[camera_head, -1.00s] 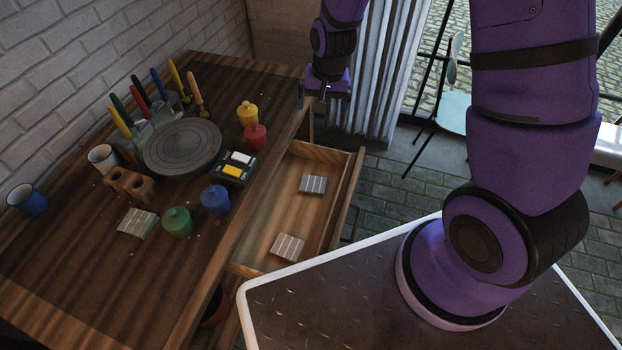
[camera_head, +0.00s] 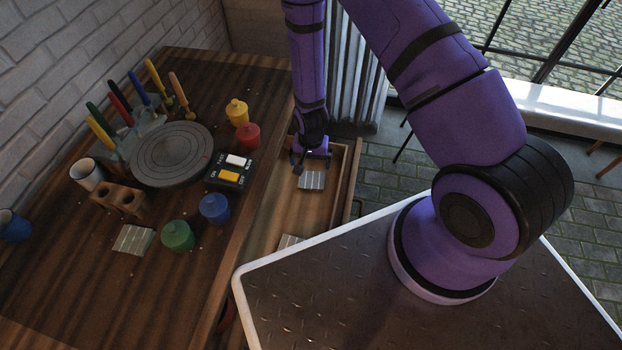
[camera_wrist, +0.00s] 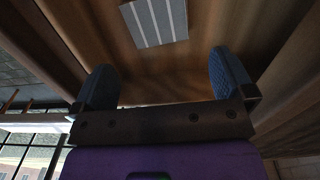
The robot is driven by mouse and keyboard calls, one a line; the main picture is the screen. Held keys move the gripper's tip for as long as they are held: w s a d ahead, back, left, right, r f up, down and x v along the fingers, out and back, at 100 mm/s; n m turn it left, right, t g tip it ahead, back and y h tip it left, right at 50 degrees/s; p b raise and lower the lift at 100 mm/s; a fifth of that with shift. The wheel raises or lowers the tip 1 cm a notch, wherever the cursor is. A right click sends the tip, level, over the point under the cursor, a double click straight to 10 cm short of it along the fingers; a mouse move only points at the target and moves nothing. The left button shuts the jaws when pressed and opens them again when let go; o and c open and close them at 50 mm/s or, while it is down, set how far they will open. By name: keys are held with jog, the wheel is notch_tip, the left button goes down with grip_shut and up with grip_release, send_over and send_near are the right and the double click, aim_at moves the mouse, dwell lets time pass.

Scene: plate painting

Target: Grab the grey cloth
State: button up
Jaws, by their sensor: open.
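A grey striped cloth (camera_head: 311,180) lies flat in the far part of the open drawer (camera_head: 345,190); it also shows at the top of the wrist view (camera_wrist: 157,20). A second striped cloth (camera_head: 290,242) lies in the near part of the drawer, partly hidden by the rim of my base. A third, paler striped cloth (camera_head: 133,240) lies on the table. My gripper (camera_head: 299,166) is over the drawer, close to the far cloth. In the wrist view its two blue fingertips (camera_wrist: 163,82) are wide apart, with nothing between them, and the cloth lies beyond them.
The drawer walls surround the gripper closely. On the wooden table (camera_head: 60,285) stand a round turntable (camera_head: 171,154), a switch box (camera_head: 230,172), and yellow, red, blue and green pots (camera_head: 178,236). A brushes holder stands at the back.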

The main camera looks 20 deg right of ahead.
aim_at(312, 179)
jog(key=shift+d+f, duration=0.15)
jog(key=shift+f, duration=4.55)
jog(key=c, duration=0.6)
jog(key=shift+r, duration=0.1)
jog(key=shift+c, duration=0.3)
